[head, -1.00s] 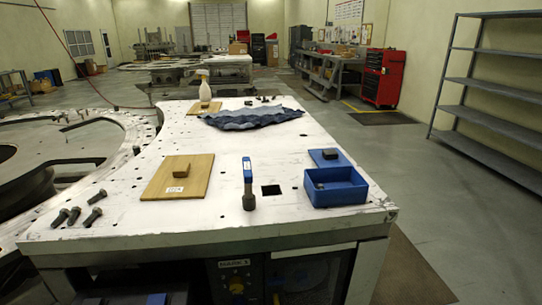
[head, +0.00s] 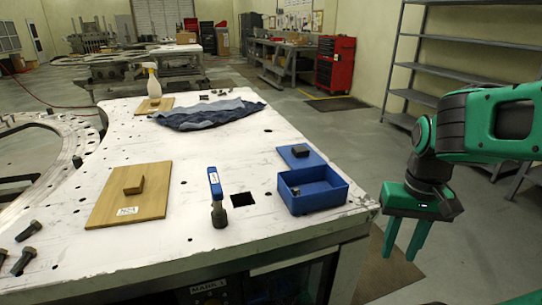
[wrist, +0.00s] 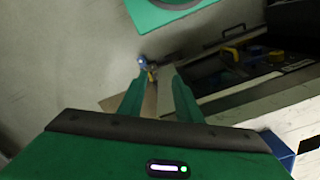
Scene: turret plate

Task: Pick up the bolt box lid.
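The bolt box lid (head: 290,158) is a flat blue plate with a dark block-like knob on top. It lies on the white turret plate (head: 200,255), just behind the open blue bolt box (head: 330,197). My gripper (head: 399,256) hangs off the right edge of the plate, right of the box and clear of the lid, fingers pointing down. In the wrist view my gripper (wrist: 156,84) has its two green fingers apart with nothing held between them. The lid is not identifiable in the wrist view.
A wooden board (head: 105,208) with a block, dark bolts (head: 28,231), a blue cloth (head: 200,115) and a spray bottle (head: 154,84) are also on the plate. Shelving (head: 425,98) stands behind my arm.

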